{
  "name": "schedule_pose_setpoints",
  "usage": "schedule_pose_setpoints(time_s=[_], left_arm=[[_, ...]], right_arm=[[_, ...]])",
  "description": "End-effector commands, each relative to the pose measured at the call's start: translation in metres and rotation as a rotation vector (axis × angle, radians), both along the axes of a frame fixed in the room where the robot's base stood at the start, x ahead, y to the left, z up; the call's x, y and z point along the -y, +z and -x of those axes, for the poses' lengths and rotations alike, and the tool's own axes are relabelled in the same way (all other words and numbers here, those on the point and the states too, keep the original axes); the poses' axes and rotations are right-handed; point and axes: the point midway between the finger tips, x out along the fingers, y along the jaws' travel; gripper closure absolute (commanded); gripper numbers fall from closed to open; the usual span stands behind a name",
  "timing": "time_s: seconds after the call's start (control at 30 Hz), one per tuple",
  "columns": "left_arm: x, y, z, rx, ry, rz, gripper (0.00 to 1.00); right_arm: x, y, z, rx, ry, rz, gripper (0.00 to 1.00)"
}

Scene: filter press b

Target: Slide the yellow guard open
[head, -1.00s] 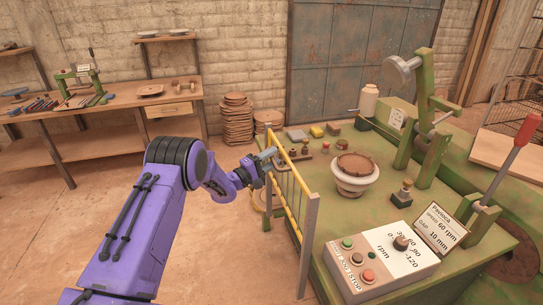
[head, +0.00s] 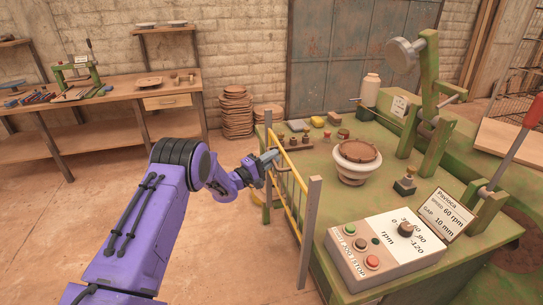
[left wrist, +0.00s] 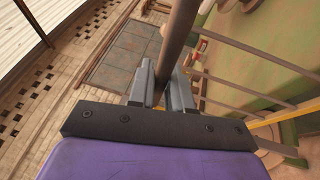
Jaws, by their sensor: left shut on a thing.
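The yellow guard (head: 289,177) is a low gate with a yellow top rail, thin bars and grey end posts. It stands along the left edge of the green machine table. My left gripper (head: 269,157) is at the guard's far end, beside its far post. In the left wrist view the two grey fingers (left wrist: 160,93) are closed around a dark upright bar (left wrist: 176,45), which looks like that post. Thin grey bars and a bit of yellow rail show to its right. The lower part of the held bar is hidden by the fingers. My right gripper is out of view.
The green table (head: 322,200) carries a white bowl (head: 354,175), a control box (head: 388,245) with buttons, a speed sign (head: 445,213) and a red-handled lever (head: 515,155). Stacked brown discs (head: 236,110) stand on the floor behind.

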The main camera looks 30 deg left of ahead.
Motion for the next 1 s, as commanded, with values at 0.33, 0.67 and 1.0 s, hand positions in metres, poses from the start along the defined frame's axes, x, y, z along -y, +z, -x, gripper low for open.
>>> schedule_pose_setpoints(time_s=[0.33, 0.67, 1.0], left_arm=[[0.001, -0.118, 0.001, -0.006, 0.0, -0.002, 1.0], [0.0, -0.167, 0.001, -0.004, 0.0, -0.001, 1.0], [0.0, -0.172, 0.001, -0.004, 0.0, -0.001, 1.0]], right_arm=[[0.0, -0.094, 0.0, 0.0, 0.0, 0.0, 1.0], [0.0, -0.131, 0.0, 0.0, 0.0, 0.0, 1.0], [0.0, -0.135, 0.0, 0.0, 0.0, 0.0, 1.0]])
